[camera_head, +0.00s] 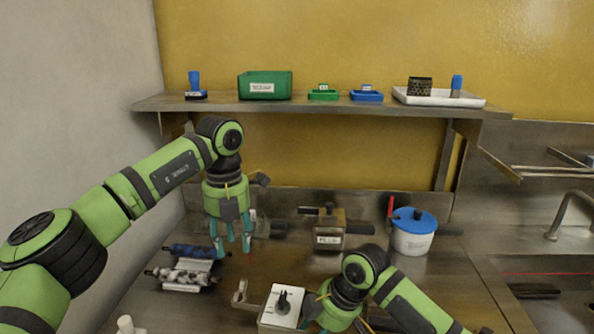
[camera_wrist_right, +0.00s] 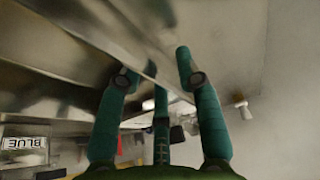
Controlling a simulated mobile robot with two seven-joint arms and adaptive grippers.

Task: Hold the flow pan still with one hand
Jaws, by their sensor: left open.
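My left gripper (camera_head: 231,250) points down with its fingers apart and empty, above the steel counter. I cannot say for sure which vessel is the flow pan. A brown metal box (camera_head: 329,239) with a white label and side handles stands right of the left gripper, apart from it. A low metal box with a white top and black knob (camera_head: 283,302) stands at the front, with a grey handle on its left. My right gripper is mostly hidden beside this box in the head view. In the right wrist view my right gripper (camera_wrist_right: 158,72) has its fingers spread, with nothing between them.
A dark blue roller (camera_head: 190,251) and a mottled roller (camera_head: 180,276) lie left of the left gripper. A white pot with a blue lid (camera_head: 413,231) stands at right. The shelf (camera_head: 225,104) holds bins and tools. A sink is at far right.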

